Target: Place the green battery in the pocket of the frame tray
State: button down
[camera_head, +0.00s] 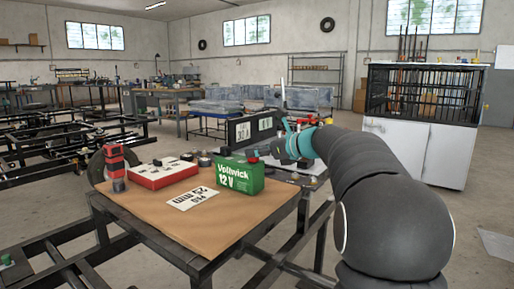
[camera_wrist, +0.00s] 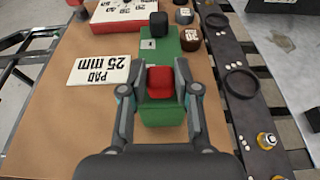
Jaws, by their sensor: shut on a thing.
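The green battery (camera_head: 238,178), marked "Voltwick 12 V", is upright at the right side of the brown-topped table. It also shows in the wrist view (camera_wrist: 162,113), with a red cap (camera_wrist: 160,82) on its top. My gripper (camera_wrist: 160,86) is shut on the battery, one finger on each side around the red cap. I cannot tell whether the battery's base touches the table. A dark frame rail (camera_wrist: 238,105) with round recesses runs along the table's right side. I cannot make out the tray pocket for certain.
A white card marked "PAD 25 mm" (camera_head: 193,198) lies left of the battery. A red-and-white box (camera_head: 163,172) and a red-and-black tool (camera_head: 115,165) stand farther left. Small dark round parts (camera_head: 205,158) stand behind. The table's front (camera_head: 215,232) is clear.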

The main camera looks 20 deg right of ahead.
jog(key=shift+r, duration=0.3)
jog(key=c, duration=0.8)
grip_release()
jog(key=shift+f, duration=0.3)
jog(key=shift+c, duration=0.2)
jog(key=shift+s+r, duration=0.1)
jog(key=shift+r, duration=0.05)
jog(key=p+v, duration=0.1)
jog(key=v, duration=1.1)
jog(key=shift+p, duration=0.3)
